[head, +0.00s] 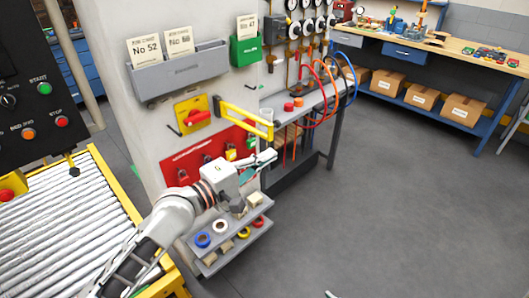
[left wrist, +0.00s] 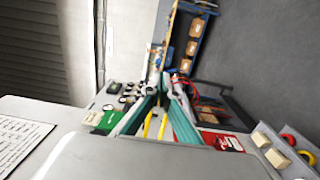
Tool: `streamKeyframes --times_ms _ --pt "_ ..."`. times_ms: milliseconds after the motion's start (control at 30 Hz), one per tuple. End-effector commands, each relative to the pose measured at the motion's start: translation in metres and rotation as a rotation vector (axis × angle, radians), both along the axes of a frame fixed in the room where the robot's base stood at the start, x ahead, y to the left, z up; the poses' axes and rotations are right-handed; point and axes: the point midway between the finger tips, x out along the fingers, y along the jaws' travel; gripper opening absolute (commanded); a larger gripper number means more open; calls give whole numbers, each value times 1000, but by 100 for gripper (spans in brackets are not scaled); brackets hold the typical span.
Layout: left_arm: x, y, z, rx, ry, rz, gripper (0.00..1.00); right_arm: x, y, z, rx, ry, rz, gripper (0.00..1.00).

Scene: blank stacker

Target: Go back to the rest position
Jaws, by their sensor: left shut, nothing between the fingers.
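My left gripper (head: 266,160) has a white body and teal finger pads. It is shut and empty in the head view, in front of the pale cabinet's side, over the small grey shelf rack. Its arm comes in from the lower left. A yellow bar handle (head: 246,118) is just behind and above the fingers; I cannot tell whether they touch. In the left wrist view the gripper (left wrist: 165,82) fingers point at the far workbench.
The grey rack (head: 238,245) holds tape rolls and blocks below the gripper. A red padlock board (head: 208,160) and a grey card holder (head: 180,75) are on the cabinet. A roller conveyor (head: 60,225) is at left. Open floor (head: 400,210) lies to the right.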

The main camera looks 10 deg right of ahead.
Motion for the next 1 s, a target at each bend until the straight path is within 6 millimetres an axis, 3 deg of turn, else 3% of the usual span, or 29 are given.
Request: streamKeyframes --times_ms 167,267,333,533,667,800,1000 --pt "-3 2 -2 4 -4 6 0 1 4 2 8 -3 -1 40" --pt "-4 10 -17 33 -29 32 0 1 6 3 11 -4 0 40" --pt "-6 22 -36 78 -67 70 0 1 6 3 13 -5 0 40" --pt "-24 81 -123 338 -222 219 0 1 6 3 13 -5 0 40" --pt "-49 128 -185 571 -311 286 0 1 6 3 12 -5 0 40" --pt "-90 183 -250 857 -387 306 0 1 5 3 11 -5 1 40" --pt "-167 261 -325 1269 -470 225 0 1 3 3 5 -5 3 40"
